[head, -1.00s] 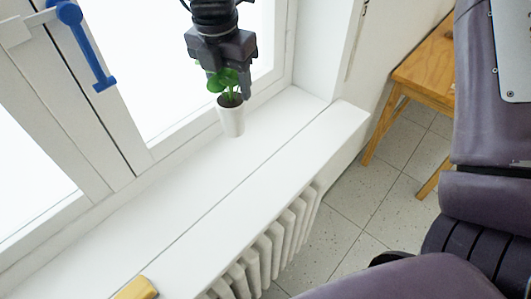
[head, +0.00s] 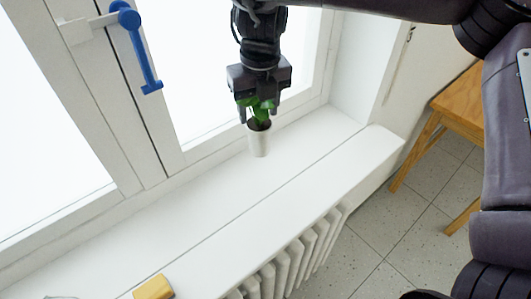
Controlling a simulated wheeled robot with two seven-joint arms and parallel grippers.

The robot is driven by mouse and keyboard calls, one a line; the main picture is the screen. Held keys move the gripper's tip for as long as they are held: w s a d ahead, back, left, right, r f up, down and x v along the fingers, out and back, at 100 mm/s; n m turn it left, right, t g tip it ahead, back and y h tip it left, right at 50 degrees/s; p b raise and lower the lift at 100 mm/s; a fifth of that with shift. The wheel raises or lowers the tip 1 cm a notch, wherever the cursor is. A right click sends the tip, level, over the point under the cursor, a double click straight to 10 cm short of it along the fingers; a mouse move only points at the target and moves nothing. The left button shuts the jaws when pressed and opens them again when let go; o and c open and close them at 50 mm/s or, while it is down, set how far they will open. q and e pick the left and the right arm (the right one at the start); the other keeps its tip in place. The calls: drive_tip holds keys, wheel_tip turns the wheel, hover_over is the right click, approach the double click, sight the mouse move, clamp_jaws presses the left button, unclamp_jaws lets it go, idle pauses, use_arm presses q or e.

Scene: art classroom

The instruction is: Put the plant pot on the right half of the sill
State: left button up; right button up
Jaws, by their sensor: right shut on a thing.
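The plant pot (head: 259,142) is a small white pot with dark soil and a green leafy plant. It is upright at the right part of the white sill (head: 215,203), near the window frame. I cannot tell whether its base touches the sill. My right gripper (head: 258,112) comes down from above and is shut on the plant pot; its fingers are around the leaves and hide part of the plant. My left gripper is not in view.
A blue window handle (head: 138,50) is on the window frame at the left. A yellow block (head: 154,288) lies on the sill's near left edge. A white radiator (head: 290,262) is below the sill. A wooden stool (head: 458,105) stands at right. The middle of the sill is clear.

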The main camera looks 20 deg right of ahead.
sight(259, 151)
wheel_tip(259, 151, down, 12)
drive_tip(key=shift+f, duration=0.3)
drive_tip(key=shift+f, duration=0.15)
drive_tip(key=o, duration=1.5)
